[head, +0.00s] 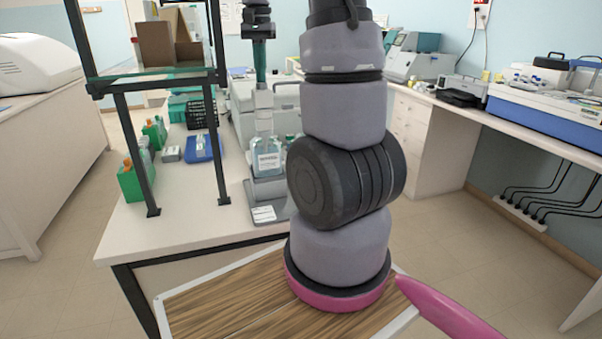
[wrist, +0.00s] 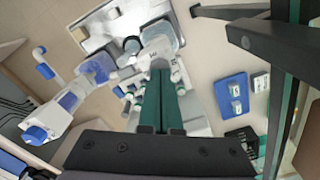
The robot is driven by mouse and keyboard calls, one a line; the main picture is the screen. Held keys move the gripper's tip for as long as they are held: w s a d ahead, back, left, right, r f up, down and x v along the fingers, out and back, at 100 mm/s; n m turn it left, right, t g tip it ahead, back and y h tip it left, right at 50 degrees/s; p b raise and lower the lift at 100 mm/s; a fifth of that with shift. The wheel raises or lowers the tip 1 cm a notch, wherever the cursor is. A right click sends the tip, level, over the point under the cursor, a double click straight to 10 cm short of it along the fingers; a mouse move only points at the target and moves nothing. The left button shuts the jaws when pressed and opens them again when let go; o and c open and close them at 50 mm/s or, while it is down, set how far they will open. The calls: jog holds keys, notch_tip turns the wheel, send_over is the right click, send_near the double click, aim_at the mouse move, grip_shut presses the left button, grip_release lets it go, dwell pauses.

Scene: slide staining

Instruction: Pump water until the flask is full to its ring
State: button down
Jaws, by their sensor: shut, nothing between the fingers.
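My gripper (head: 260,75) hangs downward with its teal fingers shut and empty. It is right above the pale top of a pump bottle (head: 267,158). The clear bottle has a white label and pale blue contents. I cannot tell whether the fingertips touch the top.
A dark-framed shelf (head: 150,76) stands left of the bottle. A blue tray (head: 203,148) and green boxes (head: 137,182) lie on the bench behind and left. The white bench (head: 180,228) is clear in front.

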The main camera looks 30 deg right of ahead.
jog(key=shift+r, duration=2.85)
notch_tip(320, 180, up, 5)
jog(key=s+a+f+n+t+y, duration=0.1)
jog(key=s+a+f+n+t, duration=0.1)
jog(key=s+a, duration=0.4)
jog(key=s+a+f+n+t+y, duration=0.1)
jog(key=s+a+t, duration=0.4)
jog(key=s, duration=0.8)
jog(key=shift+s+a+f+n, duration=0.3)
jog(key=shift+a+f+n, duration=0.25)
jog(key=shift+a+n, duration=0.55)
